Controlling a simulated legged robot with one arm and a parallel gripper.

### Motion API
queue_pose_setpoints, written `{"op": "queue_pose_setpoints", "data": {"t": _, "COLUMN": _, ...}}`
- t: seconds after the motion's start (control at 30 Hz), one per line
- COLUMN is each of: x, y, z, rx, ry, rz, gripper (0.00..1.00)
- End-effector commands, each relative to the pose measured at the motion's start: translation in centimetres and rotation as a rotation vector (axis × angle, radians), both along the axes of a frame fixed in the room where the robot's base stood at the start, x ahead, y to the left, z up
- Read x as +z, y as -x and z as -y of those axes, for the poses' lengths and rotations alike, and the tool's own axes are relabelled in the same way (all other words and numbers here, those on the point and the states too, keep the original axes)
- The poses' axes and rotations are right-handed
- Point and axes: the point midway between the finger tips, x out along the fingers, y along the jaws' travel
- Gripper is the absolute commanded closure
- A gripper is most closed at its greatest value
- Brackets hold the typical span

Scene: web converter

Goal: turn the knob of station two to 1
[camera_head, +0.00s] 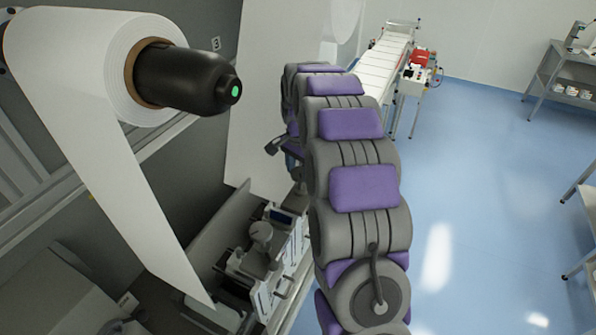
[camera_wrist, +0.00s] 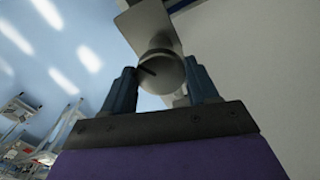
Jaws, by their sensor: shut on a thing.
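In the wrist view, a round grey knob (camera_wrist: 158,74) with a dark line on its face sits between the two blue-grey fingers of my gripper (camera_wrist: 161,67). The fingers are shut on it, one on each side. The knob is fixed to a grey metal part (camera_wrist: 150,22) behind it. I cannot read any station number or setting mark by the knob. In the head view my purple and grey arm reaches away from me and hides the knob and most of the gripper.
A large white roll (camera_head: 90,60) on a dark spindle (camera_head: 185,80) hangs at the upper left, its web running down. A sign with 3 (camera_head: 216,44) is on the panel behind. A conveyor (camera_head: 385,55) stands at the back. The blue floor (camera_head: 480,190) at right is clear.

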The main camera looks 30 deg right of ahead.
Motion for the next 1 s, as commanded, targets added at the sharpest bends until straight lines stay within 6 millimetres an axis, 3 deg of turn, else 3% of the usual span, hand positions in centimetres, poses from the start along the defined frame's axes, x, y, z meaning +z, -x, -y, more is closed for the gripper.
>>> {"op": "queue_pose_setpoints", "data": {"t": 0.57, "x": 0.21, "y": -0.26, "z": 0.16, "rx": 0.035, "ry": 0.004, "rz": 0.01, "gripper": 0.72}}
{"op": "queue_pose_setpoints", "data": {"t": 0.6, "x": 0.22, "y": -0.27, "z": 0.15, "rx": 0.035, "ry": 0.003, "rz": 0.011, "gripper": 0.4}}
{"op": "queue_pose_setpoints", "data": {"t": 0.87, "x": 0.23, "y": -0.03, "z": -0.09, "rx": 0.035, "ry": 0.003, "rz": 0.009, "gripper": 0.16}}
{"op": "queue_pose_setpoints", "data": {"t": 1.0, "x": 0.24, "y": 0.09, "z": -0.17, "rx": 0.035, "ry": 0.002, "rz": 0.007, "gripper": 0.16}}
